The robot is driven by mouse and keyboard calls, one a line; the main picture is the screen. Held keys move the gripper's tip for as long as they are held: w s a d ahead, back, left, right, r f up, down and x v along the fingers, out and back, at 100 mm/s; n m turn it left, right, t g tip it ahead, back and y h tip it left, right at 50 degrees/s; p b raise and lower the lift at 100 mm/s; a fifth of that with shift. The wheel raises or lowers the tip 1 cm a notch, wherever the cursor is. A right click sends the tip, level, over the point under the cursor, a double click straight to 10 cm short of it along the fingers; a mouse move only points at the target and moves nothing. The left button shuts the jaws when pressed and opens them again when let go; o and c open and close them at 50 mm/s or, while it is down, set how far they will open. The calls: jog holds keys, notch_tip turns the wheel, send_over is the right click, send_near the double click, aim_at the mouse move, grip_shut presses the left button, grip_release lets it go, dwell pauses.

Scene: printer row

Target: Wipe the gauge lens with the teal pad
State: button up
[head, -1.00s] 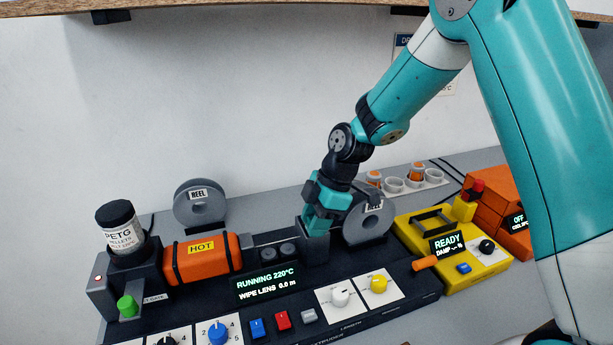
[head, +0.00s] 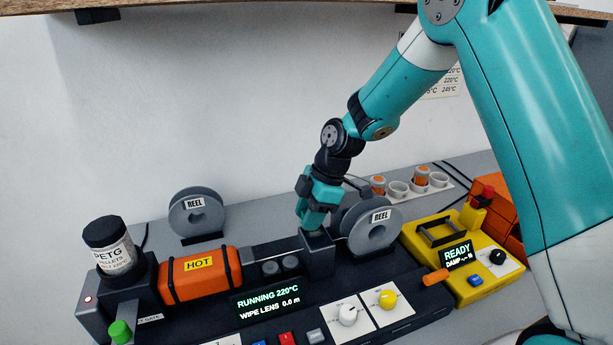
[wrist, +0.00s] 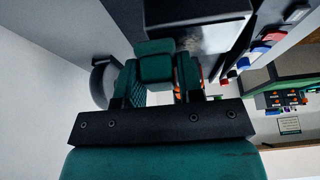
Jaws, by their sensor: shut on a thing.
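My gripper (head: 314,222) is over the dark gauge block (head: 318,257) in the middle of the black machine. In the wrist view my gripper (wrist: 153,85) is shut on the teal pad (wrist: 155,60), a small teal block between the fingers. A dark housing with a greyish, smeared-looking face (wrist: 208,34) is just beyond the pad; this looks like the gauge lens. I cannot tell whether the pad touches it. The display (head: 267,303) reads RUNNING 220°C, WIPE LENS 0.0 m.
An orange HOT barrel (head: 200,275) lies left of the gauge block. A grey reel (head: 372,228) stands close at its right, another reel (head: 196,213) at the back left. A yellow unit (head: 460,262) reads READY. Knobs and switches line the front.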

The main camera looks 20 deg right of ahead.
notch_tip(320, 180, up, 3)
jog(key=shift+d+f+p, duration=0.1)
jog(key=shift+p, duration=0.6)
jog(key=shift+r+p, duration=0.55)
jog(key=shift+r, duration=0.1)
jog(key=shift+r+p, duration=1.3)
jog(key=shift+r, duration=0.75)
